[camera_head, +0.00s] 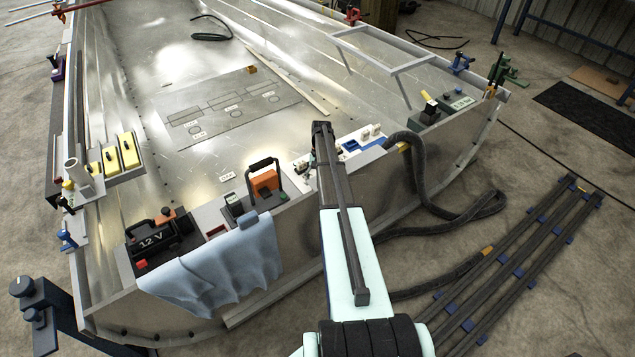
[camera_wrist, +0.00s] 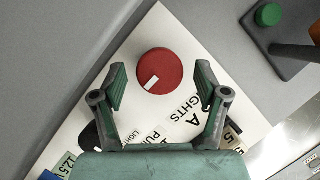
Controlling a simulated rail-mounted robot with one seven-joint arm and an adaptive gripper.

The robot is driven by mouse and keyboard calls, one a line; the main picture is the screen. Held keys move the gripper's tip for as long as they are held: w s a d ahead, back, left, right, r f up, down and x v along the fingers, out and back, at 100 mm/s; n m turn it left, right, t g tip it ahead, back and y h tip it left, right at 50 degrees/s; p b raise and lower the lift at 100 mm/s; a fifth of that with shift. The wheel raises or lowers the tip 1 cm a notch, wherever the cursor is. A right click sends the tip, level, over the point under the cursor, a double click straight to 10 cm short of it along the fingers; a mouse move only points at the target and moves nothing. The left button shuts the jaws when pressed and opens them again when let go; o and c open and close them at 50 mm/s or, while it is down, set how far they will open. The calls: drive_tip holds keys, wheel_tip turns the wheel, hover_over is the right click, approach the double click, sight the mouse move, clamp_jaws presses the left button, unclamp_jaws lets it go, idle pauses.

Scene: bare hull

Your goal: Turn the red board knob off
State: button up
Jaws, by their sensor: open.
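The red knob (camera_wrist: 160,71) shows in the wrist view as a round cap with a white pointer mark running toward its lower left edge. It sits on a white board (camera_wrist: 222,72) printed with black lettering, including "LIGHTS", partly covered by my gripper. My gripper (camera_wrist: 161,82) is open, with one green-padded finger on each side of the knob. Gaps show between both fingers and the knob; the height between them is hard to tell. In the head view my arm hides the knob, and part of the white board (camera_head: 303,161) shows beside it.
A green knob (camera_wrist: 268,15) on a dark plate is at the wrist view's upper right. In the head view, a 12 V battery (camera_head: 153,240), a blue cloth (camera_head: 215,270) and an orange-bodied item (camera_head: 265,181) line the ledge left of my arm. A thick hose (camera_head: 428,180) lies right.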

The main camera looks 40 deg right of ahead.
drive_tip(key=shift+s+a+f, duration=0.1)
drive_tip(key=shift+f, duration=0.15)
drive_tip(key=c, duration=1.2)
drive_tip(key=shift+o, duration=0.2)
